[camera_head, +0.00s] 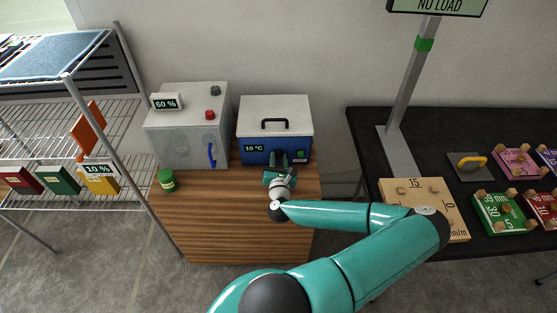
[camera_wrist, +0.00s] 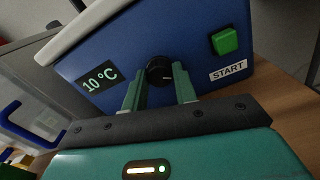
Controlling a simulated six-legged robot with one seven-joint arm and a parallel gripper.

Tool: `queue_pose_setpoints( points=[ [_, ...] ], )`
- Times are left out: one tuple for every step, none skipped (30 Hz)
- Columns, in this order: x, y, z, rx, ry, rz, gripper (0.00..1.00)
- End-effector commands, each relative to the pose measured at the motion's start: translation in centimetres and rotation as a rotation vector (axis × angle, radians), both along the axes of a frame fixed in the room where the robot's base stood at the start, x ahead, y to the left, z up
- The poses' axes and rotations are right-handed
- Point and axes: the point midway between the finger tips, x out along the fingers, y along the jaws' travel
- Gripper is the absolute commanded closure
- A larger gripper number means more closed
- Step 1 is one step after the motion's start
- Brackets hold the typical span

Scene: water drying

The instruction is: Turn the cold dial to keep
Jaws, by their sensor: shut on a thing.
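The cold box (camera_head: 262,134) is blue with a white lid and stands on the wooden cabinet. Its display (camera_head: 255,148) reads 10 °C, and the display also shows in the wrist view (camera_wrist: 98,80). The cold dial (camera_wrist: 159,70) is a black round knob on the front panel between the display and the green START button (camera_wrist: 225,40). My gripper (camera_wrist: 159,84) is at the dial with one green finger on each side of it, shut on it. In the head view my gripper (camera_head: 279,160) hides the dial. No "keep" mark is readable.
A grey box (camera_head: 185,128) with a 60 % display and blue handle stands left of the cold box. A green jar (camera_head: 167,180) is at the cabinet's left front. A wire shelf (camera_head: 125,125) stands left; a black table (camera_head: 370,125) stands right.

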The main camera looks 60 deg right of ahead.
Motion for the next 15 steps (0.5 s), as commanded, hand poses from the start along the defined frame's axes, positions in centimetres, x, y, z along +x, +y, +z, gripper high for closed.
queue_pose_setpoints(
  points=[
    [0.0,0.02,-0.01,-0.001,0.003,0.0,0.95],
    [0.0,0.02,-0.01,-0.003,0.006,0.0,0.95],
    [0.0,0.02,-0.01,-0.006,0.012,0.0,0.95],
    [0.0,0.02,-0.01,-0.009,0.017,0.0,0.95],
    [0.01,0.03,-0.01,-0.012,0.023,0.001,0.95],
    [0.01,0.04,-0.01,-0.017,0.033,0.001,0.95],
    [0.02,0.04,-0.02,-0.022,0.042,0.001,0.95],
    [0.03,0.05,-0.03,-0.027,0.052,0.001,0.95],
    [0.04,0.05,-0.03,-0.035,0.069,0.001,0.95],
    [0.04,0.05,-0.03,-0.042,0.082,0.001,0.95],
    [0.04,0.05,-0.02,-0.05,0.097,0.002,0.95],
    [0.04,0.04,-0.01,-0.062,0.12,0.002,0.95],
    [0.05,0.05,0.0,-0.071,0.138,0.002,0.95],
    [0.06,0.05,0.0,-0.081,0.157,0.003,0.95],
    [0.06,0.04,0.02,-0.095,0.184,0.003,0.95]
  ],
)
